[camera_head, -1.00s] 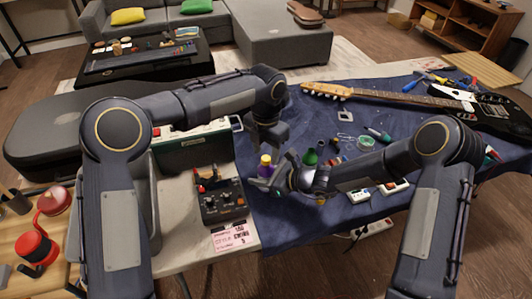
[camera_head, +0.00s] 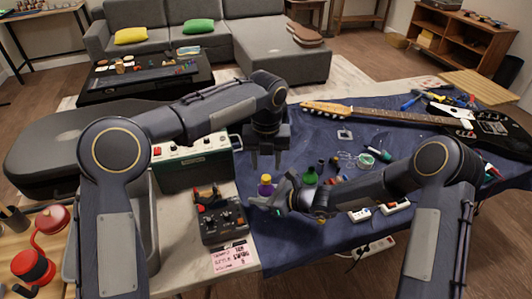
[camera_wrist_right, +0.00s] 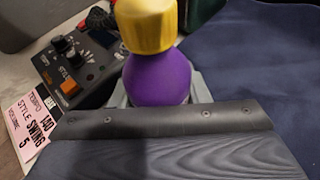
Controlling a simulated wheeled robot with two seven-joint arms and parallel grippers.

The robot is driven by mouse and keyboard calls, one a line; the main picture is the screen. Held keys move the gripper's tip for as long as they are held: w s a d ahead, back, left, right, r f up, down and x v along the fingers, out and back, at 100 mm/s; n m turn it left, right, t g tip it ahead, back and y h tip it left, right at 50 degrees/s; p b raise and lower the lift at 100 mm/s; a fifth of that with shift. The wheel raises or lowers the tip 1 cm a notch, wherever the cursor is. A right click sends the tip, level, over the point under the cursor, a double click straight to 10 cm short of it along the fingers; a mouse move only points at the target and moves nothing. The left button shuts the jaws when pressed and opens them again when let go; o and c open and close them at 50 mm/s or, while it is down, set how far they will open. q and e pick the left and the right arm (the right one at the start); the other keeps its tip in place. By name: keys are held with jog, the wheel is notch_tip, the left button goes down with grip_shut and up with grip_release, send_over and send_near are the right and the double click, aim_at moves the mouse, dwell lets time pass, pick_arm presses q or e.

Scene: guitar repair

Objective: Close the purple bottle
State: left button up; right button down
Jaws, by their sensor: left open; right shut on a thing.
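The purple bottle (camera_head: 265,190) stands upright near the left edge of the blue cloth, with a yellow cap (camera_head: 265,178) on its top. In the right wrist view the purple body (camera_wrist_right: 157,80) shows between my jaws, and the yellow cap (camera_wrist_right: 146,25) sits on top of it; whether it is fully seated cannot be told. My right gripper (camera_head: 268,201) is shut on the bottle low on its body, coming from the right. My left gripper (camera_head: 265,163) is open and empty, fingers pointing down, just above and behind the cap.
A green bottle (camera_head: 309,176) and small items stand right of the purple bottle. A black pedal unit (camera_head: 222,220) and a green amplifier box (camera_head: 190,165) lie to the left. The guitar (camera_head: 400,117) spans the back of the cloth.

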pick_arm(q)
jog(key=n, duration=0.5)
jog(key=shift+r, duration=0.15)
jog(key=n, duration=0.7)
jog(key=shift+r+n, duration=0.2)
jog(key=shift+n, duration=0.2)
jog(key=n, duration=0.5)
jog(key=shift+r, duration=0.15)
jog(key=n, duration=0.5)
jog(key=shift+r, duration=0.15)
jog(key=n, duration=0.5)
jog(key=shift+r, duration=0.2)
jog(key=n, duration=0.5)
jog(key=shift+r, duration=0.15)
jog(key=n, duration=0.5)
jog(key=shift+r, duration=0.2)
jog(key=n, duration=0.6)
jog(key=shift+r, duration=0.25)
